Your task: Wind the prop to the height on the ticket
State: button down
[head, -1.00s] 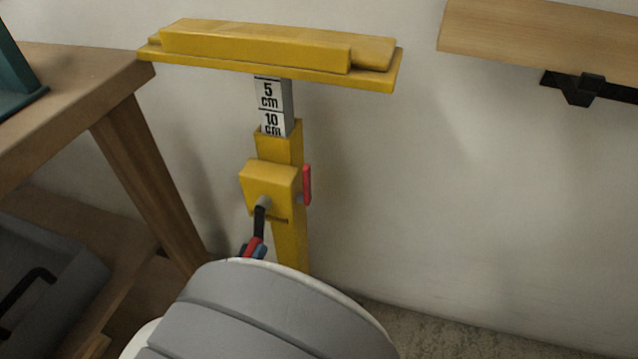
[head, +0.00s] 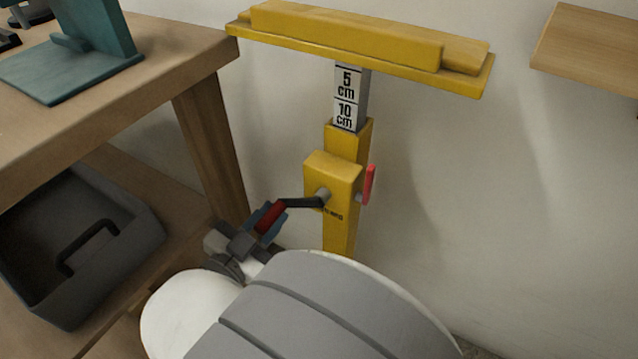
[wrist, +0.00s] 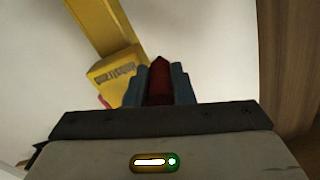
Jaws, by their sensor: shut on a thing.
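The yellow prop (head: 343,140) stands upright by the wall with a wide yellow head (head: 360,45). Its grey inner post (head: 350,97) shows the marks 5 cm and 10 cm above the yellow sleeve; the 10 cm mark is just above the sleeve's top edge. A black crank (head: 300,203) with a red grip (head: 270,217) points left from the gearbox. My gripper (head: 267,219) is shut on the red grip; the wrist view shows the red grip (wrist: 159,84) between the blue fingers. A red lever (head: 369,184) sits on the gearbox's right side. No ticket is readable.
A wooden bench (head: 180,62) stands at left with a teal stand (head: 85,60) on it. A grey tote (head: 120,255) with a black handle lies on its lower shelf. A wooden wall shelf (head: 590,50) is at upper right. Bare wall lies right of the prop.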

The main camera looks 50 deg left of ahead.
jog(key=shift+s+a+r+m, duration=0.1)
jog(key=shift+a+r+m, duration=0.1)
jog(key=shift+r+m, duration=0.25)
jog(key=c, duration=1.5)
grip_release()
jog(key=shift+c, duration=0.2)
jog(key=shift+o, duration=1.4)
notch_tip(320, 180, up, 10)
jog(key=p, duration=0.3)
jog(key=shift+p, duration=0.4)
